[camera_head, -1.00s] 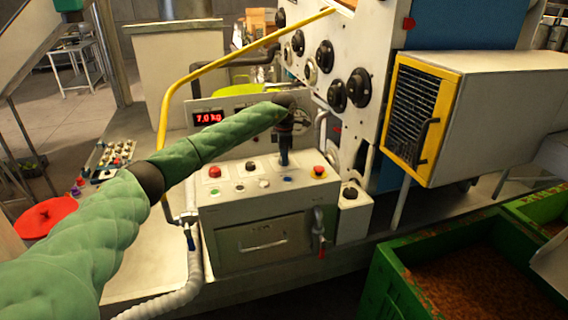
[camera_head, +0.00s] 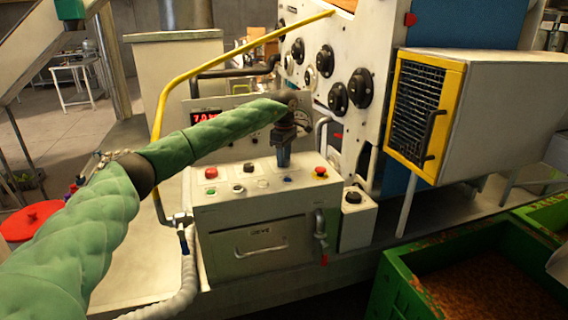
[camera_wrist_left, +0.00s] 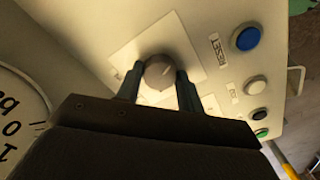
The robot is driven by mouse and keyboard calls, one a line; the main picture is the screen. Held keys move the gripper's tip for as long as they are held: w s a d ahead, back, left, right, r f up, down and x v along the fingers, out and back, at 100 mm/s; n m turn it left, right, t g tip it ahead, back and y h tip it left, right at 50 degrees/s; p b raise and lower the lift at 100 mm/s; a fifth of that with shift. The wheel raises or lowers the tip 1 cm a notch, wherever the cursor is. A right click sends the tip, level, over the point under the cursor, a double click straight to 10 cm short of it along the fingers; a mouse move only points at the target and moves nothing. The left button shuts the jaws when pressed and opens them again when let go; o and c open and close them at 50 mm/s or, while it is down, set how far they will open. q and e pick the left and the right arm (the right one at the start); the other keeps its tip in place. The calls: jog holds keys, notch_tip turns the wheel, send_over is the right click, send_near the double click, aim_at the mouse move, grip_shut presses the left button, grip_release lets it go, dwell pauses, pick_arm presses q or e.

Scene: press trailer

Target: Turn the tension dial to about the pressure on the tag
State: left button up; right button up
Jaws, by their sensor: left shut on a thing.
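My left gripper (camera_head: 284,158) points down at the top of the white control box (camera_head: 270,197). In the left wrist view its two fingers sit on either side of a round grey knob (camera_wrist_left: 160,72) on a pale square plate, shut on it. The gripper hides this knob in the head view. A red display (camera_head: 205,116) on the panel behind reads about 7.0; my arm hides its right part. Part of a round gauge face (camera_wrist_left: 14,118) shows at the left of the wrist view. I cannot make out a tag. My right gripper is not in view.
A red button (camera_head: 211,172) and a red emergency knob (camera_head: 320,171) flank the gripper on the box top. The wrist view shows a blue button (camera_wrist_left: 247,38) beside the plate. A yellow rail (camera_head: 165,110) rises behind my arm. A green crate (camera_head: 397,285) stands at lower right.

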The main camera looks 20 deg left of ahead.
pick_arm(q)
jog(key=m+b, duration=0.2)
jog(key=m, duration=0.1)
jog(key=shift+a, duration=0.1)
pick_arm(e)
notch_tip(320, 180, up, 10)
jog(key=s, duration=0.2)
pick_arm(q)
jog(key=shift+m, duration=0.5)
jog(key=shift+m+b, duration=0.6)
jog(key=shift+m, duration=0.1)
jog(key=shift+m+b, duration=0.5)
jog(key=shift+m, duration=0.7)
jog(key=shift+r+m, duration=0.1)
jog(key=shift+m, duration=0.7)
jog(key=shift+m+b, duration=0.5)
jog(key=shift+m, duration=0.8)
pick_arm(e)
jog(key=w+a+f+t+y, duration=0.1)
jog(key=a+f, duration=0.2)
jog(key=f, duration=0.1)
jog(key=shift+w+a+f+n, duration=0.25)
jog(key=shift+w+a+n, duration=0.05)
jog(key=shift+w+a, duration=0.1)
pick_arm(q)
jog(key=shift+m, duration=0.3)
